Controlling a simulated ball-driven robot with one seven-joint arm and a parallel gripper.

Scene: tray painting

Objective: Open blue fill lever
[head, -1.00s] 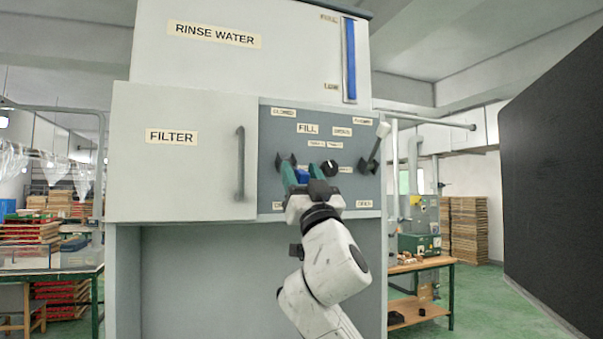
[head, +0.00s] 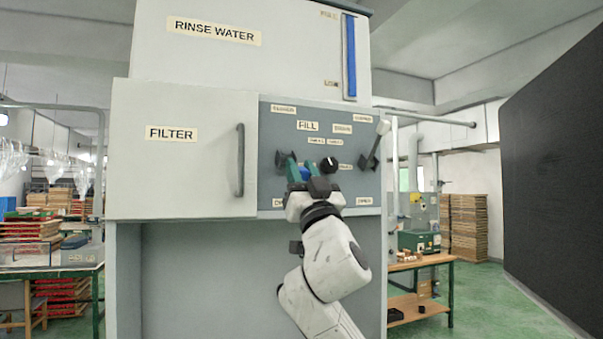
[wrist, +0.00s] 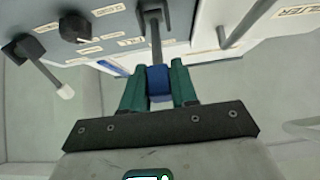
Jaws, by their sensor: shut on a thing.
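The blue fill lever (wrist: 158,82) has a blue grip on a dark shaft that comes out of the grey panel (head: 350,108). My gripper (head: 300,172) is at the left part of this panel, below the FILL label (head: 308,126). In the wrist view its green fingers (wrist: 160,85) are shut on the blue grip, one on each side. In the head view the fingers and the gripper body hide much of the lever, and only a bit of blue (head: 305,174) shows between them.
A black knob (head: 329,164) sits just right of my gripper. A white-tipped lever (head: 376,145) stands farther right on the panel. The FILTER door (head: 185,165) with its vertical handle (head: 240,160) is at the left. Open space lies under the cabinet.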

